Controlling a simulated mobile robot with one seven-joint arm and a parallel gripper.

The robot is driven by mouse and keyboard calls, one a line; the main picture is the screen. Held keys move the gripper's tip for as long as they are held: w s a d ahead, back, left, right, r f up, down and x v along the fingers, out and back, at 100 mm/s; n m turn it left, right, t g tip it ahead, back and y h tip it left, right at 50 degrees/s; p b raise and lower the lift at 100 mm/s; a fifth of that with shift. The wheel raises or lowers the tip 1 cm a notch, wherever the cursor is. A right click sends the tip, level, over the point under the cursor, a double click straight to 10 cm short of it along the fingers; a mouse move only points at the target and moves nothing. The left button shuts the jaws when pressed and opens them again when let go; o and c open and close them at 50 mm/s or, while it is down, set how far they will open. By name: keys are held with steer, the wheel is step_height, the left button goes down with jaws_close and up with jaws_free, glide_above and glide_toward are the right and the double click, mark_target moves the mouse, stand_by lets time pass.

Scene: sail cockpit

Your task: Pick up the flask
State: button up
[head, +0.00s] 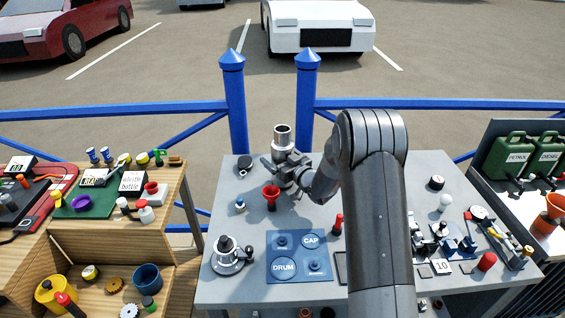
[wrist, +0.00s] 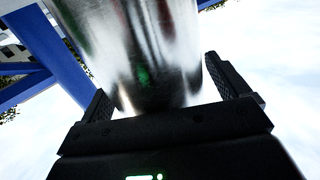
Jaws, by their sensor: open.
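The flask (head: 282,138) is a shiny silver metal cylinder standing upright near the back edge of the grey table in the head view. My gripper (head: 284,166) is at the flask's body, with my arm reaching in from the right. In the wrist view the flask (wrist: 145,45) fills the space between the two black fingers of my gripper (wrist: 160,85). The fingers are open, one on each side of the flask. Whether either finger touches it I cannot tell. The flask's top is out of the wrist view.
A red funnel-like piece (head: 271,193) stands just in front of the flask. A blue panel marked DRUM and CAP (head: 300,268) and a metal fitting on a round base (head: 229,257) are nearer. A blue railing (head: 236,105) runs behind the table. My arm hides some of the table.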

mark_target(280, 146)
steer(key=c, duration=1.3)
steer(key=shift+c, duration=0.4)
steer(key=shift+r, duration=0.2)
step_height(280, 146, up, 4)
steer(key=shift+f, duration=0.1)
steer(key=s+d+r, duration=0.4)
steer(key=d+r, duration=0.3)
steer(key=d, duration=0.3)
steer(key=shift+s+d, duration=0.15)
steer(key=shift+d, duration=0.25)
stand_by(2.5)
